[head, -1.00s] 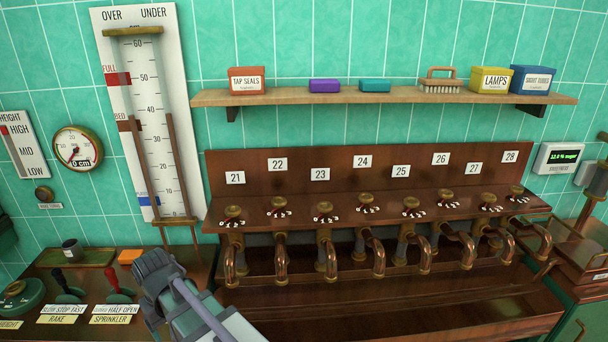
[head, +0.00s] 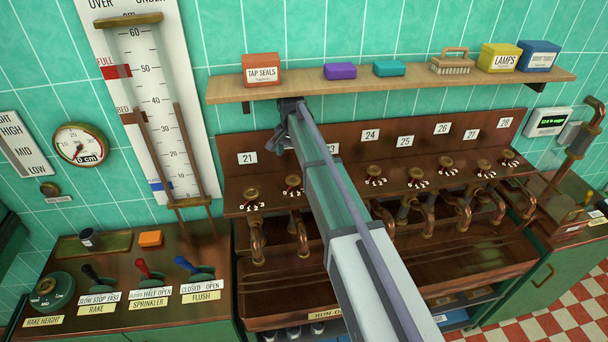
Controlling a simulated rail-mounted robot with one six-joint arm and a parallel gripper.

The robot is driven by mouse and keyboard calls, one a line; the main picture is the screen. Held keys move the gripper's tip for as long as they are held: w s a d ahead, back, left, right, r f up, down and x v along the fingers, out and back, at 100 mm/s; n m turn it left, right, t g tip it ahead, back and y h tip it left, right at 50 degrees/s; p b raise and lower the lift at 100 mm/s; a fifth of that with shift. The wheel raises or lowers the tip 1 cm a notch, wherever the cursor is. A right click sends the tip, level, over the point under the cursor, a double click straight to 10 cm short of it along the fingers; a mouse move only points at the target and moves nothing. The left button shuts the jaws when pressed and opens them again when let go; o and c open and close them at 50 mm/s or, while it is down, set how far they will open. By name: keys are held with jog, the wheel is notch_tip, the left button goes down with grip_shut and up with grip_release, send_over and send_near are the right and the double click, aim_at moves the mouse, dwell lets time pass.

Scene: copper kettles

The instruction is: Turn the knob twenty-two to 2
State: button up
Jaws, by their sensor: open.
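Knob twenty-two (head: 293,181) is a brass knob with a small white-marked dial, on the sloping copper-brown panel (head: 270,180), second from the left. A bent copper tap (head: 302,238) hangs below it. Its number plate is hidden behind my arm, and its dial marks are too small to read. My gripper (head: 290,106) is above the knob, just under the front of the shelf, and apart from the knob. It is open, and nothing shows in it.
The wooden shelf (head: 400,89) with boxes is close above my gripper. Knob 21 (head: 251,193) sits left of knob twenty-two; knob 23 is hidden by my arm. Knob 24 (head: 374,171) and several more continue right. Levers (head: 142,267) stand at lower left.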

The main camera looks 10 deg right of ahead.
aim_at(293, 178)
notch_tip(293, 178, down, 11)
jog(key=b, duration=1.1)
jog(key=shift+f, duration=0.1)
jog(key=shift+r, duration=0.2)
jog(key=shift+c, duration=0.5)
jog(key=c, duration=0.8)
